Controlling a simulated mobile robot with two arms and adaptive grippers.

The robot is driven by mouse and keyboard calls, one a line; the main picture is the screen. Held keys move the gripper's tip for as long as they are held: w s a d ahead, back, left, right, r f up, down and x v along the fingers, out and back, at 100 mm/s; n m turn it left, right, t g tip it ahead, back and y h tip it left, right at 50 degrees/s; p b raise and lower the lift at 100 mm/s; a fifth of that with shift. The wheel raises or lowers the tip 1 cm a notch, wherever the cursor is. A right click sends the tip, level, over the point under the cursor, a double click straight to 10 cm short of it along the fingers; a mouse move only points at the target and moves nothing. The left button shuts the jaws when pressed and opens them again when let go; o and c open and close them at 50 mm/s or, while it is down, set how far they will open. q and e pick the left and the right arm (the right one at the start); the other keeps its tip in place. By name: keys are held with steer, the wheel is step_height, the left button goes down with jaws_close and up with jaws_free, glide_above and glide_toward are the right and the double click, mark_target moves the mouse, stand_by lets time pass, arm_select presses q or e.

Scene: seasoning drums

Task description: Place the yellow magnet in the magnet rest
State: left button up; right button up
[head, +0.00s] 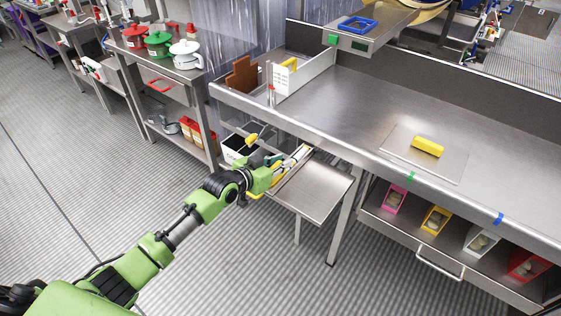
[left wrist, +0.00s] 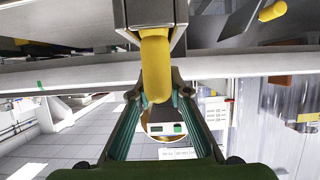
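A yellow block (head: 427,146), which looks like the yellow magnet, lies on a thin metal plate (head: 405,160) on the right part of the steel bench. I cannot tell for sure which thing is the magnet rest. My left gripper (head: 296,156) is below the bench's front edge, by a low steel shelf. In the left wrist view my left gripper (left wrist: 156,94) has its fingers apart. A yellow rounded piece (left wrist: 155,62) under a metal housing (left wrist: 152,13) reaches between the fingertips; I see no clear grip on it. My right gripper is out of view.
The steel bench (head: 330,110) has a clear middle. A low steel shelf (head: 315,190) juts out beneath it. Another yellow piece (head: 289,63) sits in the left-hand compartment. A blue frame (head: 357,25) is on the raised shelf. Coloured bins, including a pink one (head: 394,199), stand below the bench.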

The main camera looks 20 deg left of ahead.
arm_select(q)
steer(key=shift+o, duration=0.9)
steer(key=v, duration=1.2)
